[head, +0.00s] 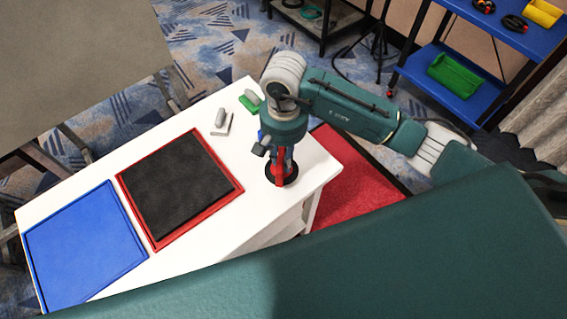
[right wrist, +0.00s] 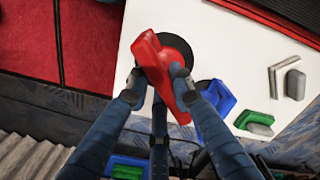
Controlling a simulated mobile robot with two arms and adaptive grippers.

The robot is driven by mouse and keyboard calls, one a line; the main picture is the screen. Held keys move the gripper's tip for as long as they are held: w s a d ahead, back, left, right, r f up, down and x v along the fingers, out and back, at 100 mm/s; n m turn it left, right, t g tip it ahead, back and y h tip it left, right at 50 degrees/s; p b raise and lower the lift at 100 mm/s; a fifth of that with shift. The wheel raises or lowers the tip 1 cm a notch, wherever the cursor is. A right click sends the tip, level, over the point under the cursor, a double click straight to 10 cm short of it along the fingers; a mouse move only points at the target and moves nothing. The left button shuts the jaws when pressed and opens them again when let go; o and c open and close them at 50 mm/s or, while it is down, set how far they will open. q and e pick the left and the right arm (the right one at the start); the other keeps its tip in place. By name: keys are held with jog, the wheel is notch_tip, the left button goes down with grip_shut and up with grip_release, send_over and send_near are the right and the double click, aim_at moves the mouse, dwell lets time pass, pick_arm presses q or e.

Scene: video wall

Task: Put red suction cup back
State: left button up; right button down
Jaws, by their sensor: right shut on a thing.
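The red suction cup (head: 281,166) has a red handle and a round black pad. In the head view it is at the right end of the white table (head: 235,225), with its pad at or just above the tabletop; I cannot tell if it touches. My right gripper (head: 280,158) points down from above and is shut on the red handle. In the right wrist view the fingers (right wrist: 163,85) close around the red suction cup (right wrist: 155,60), and its black pad shows behind the handle. My left gripper is not in view.
On the table are a blue tray (head: 82,245), a red tray (head: 238,188) holding a black panel, and small grey and green pieces (head: 249,103). A blue item (right wrist: 218,95) lies close beside the gripper. A blue shelf (head: 440,68) stands at the back right.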

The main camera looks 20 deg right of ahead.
notch_tip(320, 180, down, 4)
jog(key=shift+f+p, duration=0.1)
jog(key=shift+p, duration=0.35)
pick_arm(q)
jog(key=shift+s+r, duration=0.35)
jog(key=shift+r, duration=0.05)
pick_arm(e)
jog(key=shift+f, duration=0.2)
jog(key=shift+f, duration=0.2)
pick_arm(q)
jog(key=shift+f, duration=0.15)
pick_arm(e)
jog(key=c, duration=1.5)
grip_release()
jog(key=shift+r, duration=0.1)
